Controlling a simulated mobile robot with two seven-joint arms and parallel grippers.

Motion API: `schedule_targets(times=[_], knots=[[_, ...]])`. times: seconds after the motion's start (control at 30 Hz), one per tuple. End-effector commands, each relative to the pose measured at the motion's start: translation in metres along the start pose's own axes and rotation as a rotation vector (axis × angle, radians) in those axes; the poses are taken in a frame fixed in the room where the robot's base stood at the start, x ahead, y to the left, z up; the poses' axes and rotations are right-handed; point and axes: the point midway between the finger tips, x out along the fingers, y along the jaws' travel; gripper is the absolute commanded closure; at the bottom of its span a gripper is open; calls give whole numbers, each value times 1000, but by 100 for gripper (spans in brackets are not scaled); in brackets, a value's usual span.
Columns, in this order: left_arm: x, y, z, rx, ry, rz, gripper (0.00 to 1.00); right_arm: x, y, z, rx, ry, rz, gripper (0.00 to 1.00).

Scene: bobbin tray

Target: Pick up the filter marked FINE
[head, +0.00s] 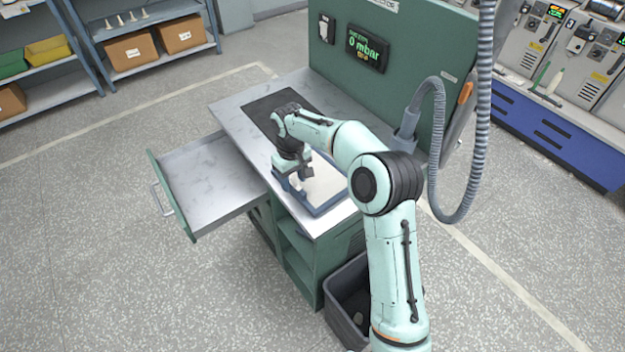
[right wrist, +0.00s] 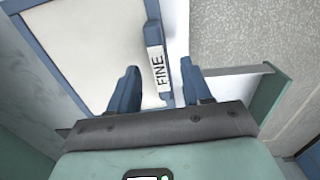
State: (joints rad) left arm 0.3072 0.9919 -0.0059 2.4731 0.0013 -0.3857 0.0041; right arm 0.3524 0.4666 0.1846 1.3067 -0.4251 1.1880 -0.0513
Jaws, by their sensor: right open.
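The filter marked FINE (head: 327,188) lies flat on the near end of the metal bench top. It has a blue frame and a pale panel. In the right wrist view, the filter (right wrist: 100,45) carries a blue bar with a white FINE label (right wrist: 158,68) along one edge. My right gripper (head: 298,176) is low over the filter's left side. In the right wrist view, my right gripper (right wrist: 162,90) is open, with one finger on each side of the labelled bar. I cannot tell whether the fingers touch it. My left gripper is not in view.
A dark mat (head: 268,105) lies on the bench (head: 233,108) behind the filter. An empty drawer (head: 205,178) stands open at the left. A green panel with a display (head: 367,48) and a grey hose (head: 437,150) are behind. A dark bin (head: 340,290) stands on the floor.

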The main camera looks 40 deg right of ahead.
Motion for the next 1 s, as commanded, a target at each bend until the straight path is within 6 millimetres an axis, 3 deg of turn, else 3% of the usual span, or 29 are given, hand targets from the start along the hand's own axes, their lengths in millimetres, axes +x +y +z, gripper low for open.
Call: schedule_targets(times=[0.1,0.37,0.5,0.83,1.0], knots=[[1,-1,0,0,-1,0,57,12,0,0,-1,-1,0,51],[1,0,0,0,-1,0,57,13,0,0,0,2,1,54],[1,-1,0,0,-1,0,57,12,0,0,0,1,0,100],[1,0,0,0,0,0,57,11,0,-1,0,2,1,100],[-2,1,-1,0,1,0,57,-8,0,-1,1,6,1,100]])
